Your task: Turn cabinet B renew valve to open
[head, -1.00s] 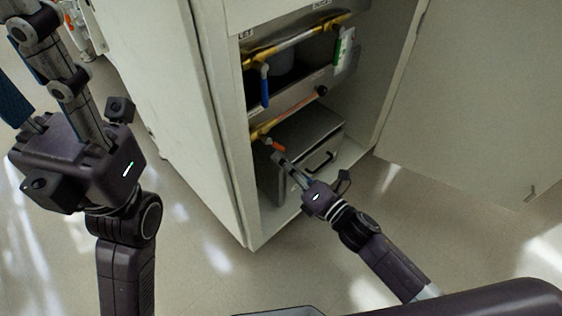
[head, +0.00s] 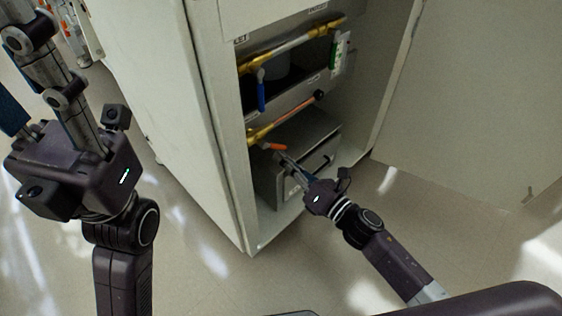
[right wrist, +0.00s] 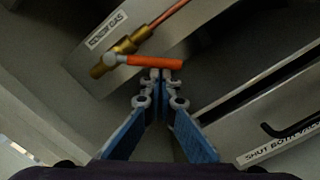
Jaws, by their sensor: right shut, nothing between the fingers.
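The renew valve has an orange lever (head: 275,147) on a lower brass pipe in the open cabinet. In the right wrist view its orange lever (right wrist: 152,62) points right, slanted to the pipe behind it. A label reading RENEW GAS (right wrist: 107,30) sits beside that pipe. My right gripper (head: 279,157) is shut and empty. In the right wrist view its closed fingertips (right wrist: 160,74) are right at the lower side of the lever, seemingly touching it. My left gripper (head: 75,160) is raised at the left, away from the cabinet; its fingertips are not clearly shown.
A blue lever (head: 261,93) hangs from the upper yellow pipe. A grey box with a black handle (head: 318,166) fills the cabinet bottom, close to my right gripper. The cabinet door (head: 470,110) stands open at the right. The floor in front is clear.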

